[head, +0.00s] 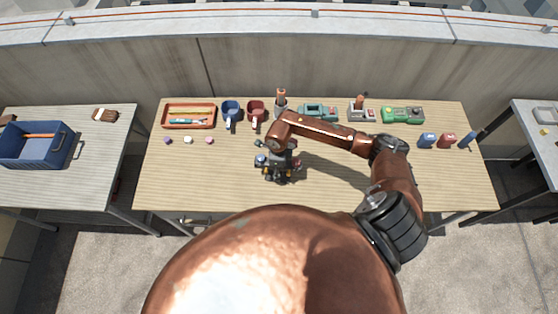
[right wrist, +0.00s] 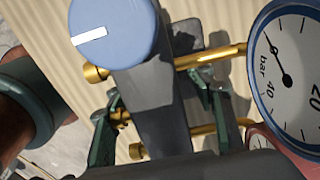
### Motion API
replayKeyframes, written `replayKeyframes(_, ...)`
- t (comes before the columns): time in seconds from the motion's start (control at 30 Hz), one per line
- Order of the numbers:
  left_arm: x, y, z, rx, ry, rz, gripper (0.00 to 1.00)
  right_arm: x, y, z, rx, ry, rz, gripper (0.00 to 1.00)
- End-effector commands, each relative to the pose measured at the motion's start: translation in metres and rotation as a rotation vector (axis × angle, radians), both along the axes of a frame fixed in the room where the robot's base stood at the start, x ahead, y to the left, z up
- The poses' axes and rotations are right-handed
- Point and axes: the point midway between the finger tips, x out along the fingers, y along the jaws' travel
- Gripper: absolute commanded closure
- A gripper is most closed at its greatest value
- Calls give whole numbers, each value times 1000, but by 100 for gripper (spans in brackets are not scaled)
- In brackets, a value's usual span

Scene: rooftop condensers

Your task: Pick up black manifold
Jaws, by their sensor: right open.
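The black manifold (head: 267,174) stands near the middle of the wooden table, partly hidden under my right arm. In the right wrist view its dark bar (right wrist: 160,125) runs up the middle, with a blue knob (right wrist: 112,32), brass fittings and a blue-rimmed gauge (right wrist: 290,75) marked in bar. Part of a red-rimmed gauge (right wrist: 258,138) shows at the right. My right gripper (right wrist: 158,115) is open, with its dark green fingers on either side of the bar. I cannot tell whether they touch it. In the head view my right gripper (head: 284,163) is at the manifold. My left gripper is out of view.
Along the table's back are a red tray (head: 165,124), blue and red cups (head: 231,108), a teal device (head: 319,112) and a green device (head: 402,114). Small knobs lie front left of them. A blue crate (head: 28,158) is on the left table. The table's front left is clear.

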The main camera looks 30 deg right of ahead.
Motion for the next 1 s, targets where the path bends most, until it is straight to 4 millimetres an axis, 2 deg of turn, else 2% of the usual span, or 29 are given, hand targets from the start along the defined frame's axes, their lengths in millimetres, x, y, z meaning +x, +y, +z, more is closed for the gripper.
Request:
replayKeyframes(0.07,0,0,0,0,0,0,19,0,0,0,0,0,0,51)
replayKeyframes(0.77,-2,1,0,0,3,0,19,0,0,1,0,0,-1,100)
replayKeyframes(1.0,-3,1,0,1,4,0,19,1,0,1,1,-1,-1,100)
